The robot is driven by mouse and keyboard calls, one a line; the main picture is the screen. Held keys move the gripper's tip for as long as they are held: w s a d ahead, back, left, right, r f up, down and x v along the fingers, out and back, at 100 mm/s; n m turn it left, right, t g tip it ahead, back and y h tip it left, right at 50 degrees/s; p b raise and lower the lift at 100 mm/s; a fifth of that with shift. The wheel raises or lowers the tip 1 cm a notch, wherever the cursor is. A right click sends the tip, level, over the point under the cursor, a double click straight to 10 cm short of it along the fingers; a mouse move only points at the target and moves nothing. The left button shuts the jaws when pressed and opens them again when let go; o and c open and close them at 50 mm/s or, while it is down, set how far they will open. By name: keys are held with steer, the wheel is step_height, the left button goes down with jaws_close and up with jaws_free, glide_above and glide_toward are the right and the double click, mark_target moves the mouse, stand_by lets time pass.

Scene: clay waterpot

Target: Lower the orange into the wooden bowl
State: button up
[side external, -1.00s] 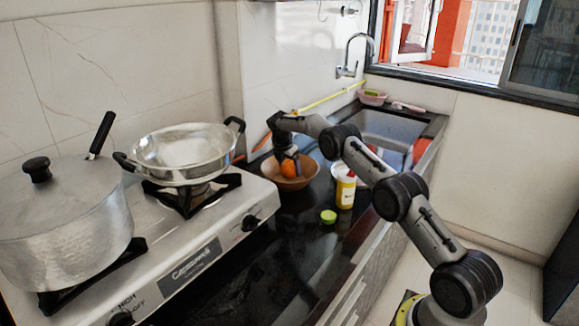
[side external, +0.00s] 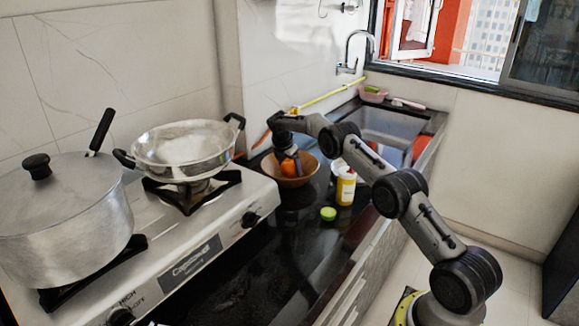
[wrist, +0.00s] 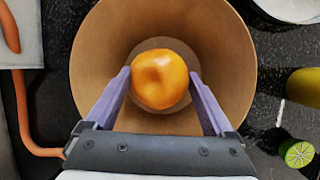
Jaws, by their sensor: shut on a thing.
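The orange (wrist: 160,80) is between the two fingers of my gripper (wrist: 162,88) in the wrist view, inside the outline of the wooden bowl (wrist: 90,45). In the side view the orange (side external: 289,167) is within the bowl (side external: 309,171), low and below the rim's far edge. My gripper (side external: 287,160) points down into the bowl and is shut on the orange. Whether the orange touches the bowl's floor cannot be told.
A yellow-labelled bottle (side external: 346,187) and a cut lime (side external: 328,214) stand right of the bowl on the black counter. The stove (side external: 215,235) with a wok (side external: 182,150) is to the left. The sink (side external: 390,125) lies behind.

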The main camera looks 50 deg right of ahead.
steer(key=o, duration=1.2)
